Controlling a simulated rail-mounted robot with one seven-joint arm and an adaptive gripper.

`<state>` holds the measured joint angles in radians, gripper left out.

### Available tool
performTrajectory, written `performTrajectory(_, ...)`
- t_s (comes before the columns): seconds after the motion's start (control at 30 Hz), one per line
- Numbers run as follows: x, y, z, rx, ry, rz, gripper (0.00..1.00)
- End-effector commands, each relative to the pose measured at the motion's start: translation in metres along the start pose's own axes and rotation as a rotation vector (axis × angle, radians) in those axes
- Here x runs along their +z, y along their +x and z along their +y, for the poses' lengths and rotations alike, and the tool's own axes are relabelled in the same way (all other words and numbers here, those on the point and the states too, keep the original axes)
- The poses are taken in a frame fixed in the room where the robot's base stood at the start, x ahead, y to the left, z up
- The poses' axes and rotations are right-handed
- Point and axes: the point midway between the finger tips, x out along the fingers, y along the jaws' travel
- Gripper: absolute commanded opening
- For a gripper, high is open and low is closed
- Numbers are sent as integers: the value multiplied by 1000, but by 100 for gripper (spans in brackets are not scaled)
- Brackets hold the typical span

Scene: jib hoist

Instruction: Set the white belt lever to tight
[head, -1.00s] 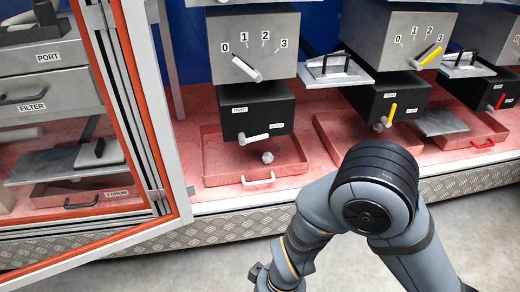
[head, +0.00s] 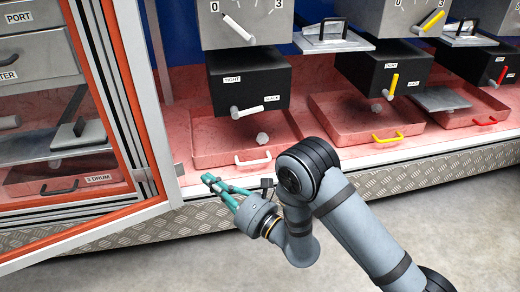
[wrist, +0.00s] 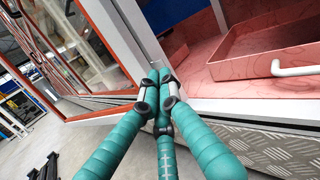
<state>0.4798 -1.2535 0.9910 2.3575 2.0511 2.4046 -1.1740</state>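The white belt lever (head: 254,109) sits on the front of a black box (head: 270,76) in the head view. The lever lies nearly level, its free end toward the right under the SLACK label (head: 271,98). The TIGHT label (head: 232,78) is at the box's upper left. My gripper (head: 210,180), with teal fingers, is below and left of the lever, in front of the red tray and apart from everything. In the wrist view its fingers (wrist: 161,78) converge closely and look shut, with nothing seen between them. The lever is not in the wrist view.
A white-handled red tray (head: 205,155) stands below the box; its handle (head: 253,158) faces me. An open orange-edged door (head: 118,105) stands at left, close to my gripper. A white dial pointer (head: 238,28) is above the box. Yellow (head: 391,86) and red levers (head: 502,75) are farther right.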

Motion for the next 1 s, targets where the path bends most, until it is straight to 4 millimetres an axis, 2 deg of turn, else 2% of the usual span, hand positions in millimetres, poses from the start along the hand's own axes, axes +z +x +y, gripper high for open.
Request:
performTrajectory(0.03, -17, -5, -31, -113, -5, -1, 0)
performTrajectory(0.13, -29, -21, -90, -322, -26, -5, 0)
performTrajectory(0.2, -35, -34, -120, -433, -39, -5, 0)
performTrajectory(0.33, -41, -54, -155, -567, -56, -5, 0)
performTrajectory(0.5, -41, -64, -169, -624, -66, -5, 0)
performTrajectory(1.0, -40, -57, -173, -621, -63, -6, 0)
